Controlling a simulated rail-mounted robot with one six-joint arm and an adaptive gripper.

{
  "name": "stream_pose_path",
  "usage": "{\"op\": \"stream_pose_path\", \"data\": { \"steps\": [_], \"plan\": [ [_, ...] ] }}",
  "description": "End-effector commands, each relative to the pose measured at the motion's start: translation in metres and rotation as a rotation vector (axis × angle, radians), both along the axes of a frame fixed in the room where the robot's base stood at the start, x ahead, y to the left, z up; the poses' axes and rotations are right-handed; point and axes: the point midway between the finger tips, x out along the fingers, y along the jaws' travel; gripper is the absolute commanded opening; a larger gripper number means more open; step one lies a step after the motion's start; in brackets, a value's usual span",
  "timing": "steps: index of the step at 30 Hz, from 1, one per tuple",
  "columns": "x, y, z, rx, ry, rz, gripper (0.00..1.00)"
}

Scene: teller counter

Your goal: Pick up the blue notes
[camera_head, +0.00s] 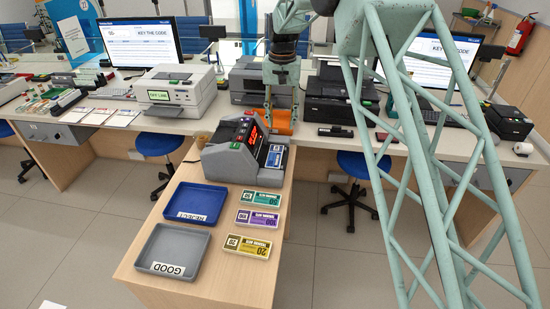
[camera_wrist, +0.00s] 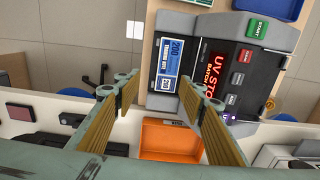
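The blue notes (camera_wrist: 171,66), marked 200, lie in the slot of the grey note-counting machine (camera_wrist: 209,55). In the head view the blue notes (camera_head: 276,156) show on the right side of the machine (camera_head: 228,150). My gripper (camera_wrist: 157,100) is open and empty in the wrist view, its two fingers spread wide, with the blue notes beyond and between the fingertips. In the head view my gripper (camera_head: 283,100) is above the orange tray, behind the machine; its fingertips are hard to make out there.
An orange tray (camera_wrist: 170,140) is behind the machine. In front are a blue REJECT tray (camera_head: 197,202), a grey GOOD tray (camera_head: 173,249), and green (camera_head: 262,198), purple (camera_head: 257,218) and yellow notes (camera_head: 247,245). Printers (camera_head: 340,103) stand on the back counter.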

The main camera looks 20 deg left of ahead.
Motion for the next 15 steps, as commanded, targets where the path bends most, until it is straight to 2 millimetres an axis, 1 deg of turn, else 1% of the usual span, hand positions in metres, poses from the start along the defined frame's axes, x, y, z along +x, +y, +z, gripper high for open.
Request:
{"op": "stream_pose_path", "data": {
  "steps": [1, 3, 6, 10, 15],
  "plan": [
    [0.001, 0.007, -0.008, -0.002, 0.003, 0.003, 0.38],
    [0.002, 0.013, -0.018, -0.003, 0.006, 0.005, 0.38],
    [0.003, 0.02, -0.025, -0.005, 0.008, 0.006, 0.38],
    [0.003, 0.024, -0.031, -0.006, 0.01, 0.007, 0.38],
    [0.003, 0.024, -0.031, -0.006, 0.01, 0.007, 0.38]
  ]
}}
